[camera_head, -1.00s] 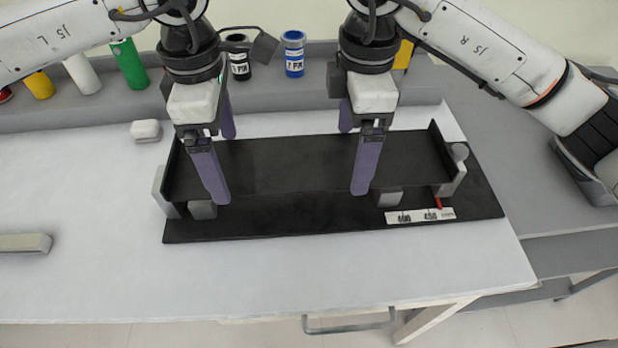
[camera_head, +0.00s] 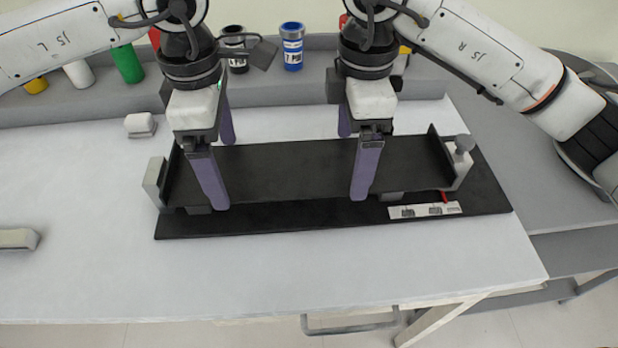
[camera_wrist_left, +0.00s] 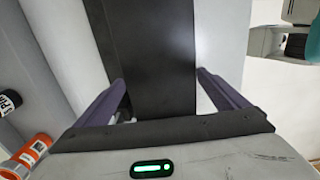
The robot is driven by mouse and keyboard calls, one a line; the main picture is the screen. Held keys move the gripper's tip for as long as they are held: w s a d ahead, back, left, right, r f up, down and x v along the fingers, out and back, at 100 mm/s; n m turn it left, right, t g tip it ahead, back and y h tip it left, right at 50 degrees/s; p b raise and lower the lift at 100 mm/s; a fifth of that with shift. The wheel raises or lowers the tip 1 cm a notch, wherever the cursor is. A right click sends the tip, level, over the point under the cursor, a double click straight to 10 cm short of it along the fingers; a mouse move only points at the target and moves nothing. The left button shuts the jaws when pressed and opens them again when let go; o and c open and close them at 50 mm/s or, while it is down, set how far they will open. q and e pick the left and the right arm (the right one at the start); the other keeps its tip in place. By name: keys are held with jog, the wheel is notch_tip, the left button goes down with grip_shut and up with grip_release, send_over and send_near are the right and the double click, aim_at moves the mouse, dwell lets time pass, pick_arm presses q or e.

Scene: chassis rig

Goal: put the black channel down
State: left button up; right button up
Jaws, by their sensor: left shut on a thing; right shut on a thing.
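The black channel (camera_head: 290,172) lies lengthwise over the black base plate (camera_head: 300,218), between the grey end stops at left (camera_head: 155,182) and right (camera_head: 459,162). It also shows in the left wrist view (camera_wrist_left: 153,50), between the purple fingers. My left gripper (camera_head: 225,172) is shut across its left part, and my right gripper (camera_head: 353,167) across its right part, one finger on each long side. The channel looks level and very low over grey support blocks (camera_head: 392,197), which it mostly hides. I cannot tell whether it touches them.
A white label strip (camera_head: 425,210) and a small red part lie at the plate's front right. A small pale block (camera_head: 140,124) and a grey bar (camera_head: 18,239) lie at left. Bottles, including a blue one (camera_head: 292,48), stand on the back ledge. The table front is clear.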

pick_arm(q)
notch_tip(320, 180, down, 2)
jog(key=shift+d+f+b, duration=0.1)
jog(key=shift+f+b, duration=0.05)
jog(key=shift+b, duration=0.75)
pick_arm(e)
notch_tip(320, 180, down, 2)
jog(key=shift+a+f, duration=0.1)
pick_arm(q)
jog(key=o, duration=1)
pick_arm(e)
jog(key=o, duration=1)
pick_arm(q)
jog(key=shift+o, duration=0.2)
pick_arm(e)
jog(key=shift+o, duration=0.2)
pick_arm(q)
notch_tip(320, 180, up, 12)
pick_arm(e)
notch_tip(320, 180, up, 12)
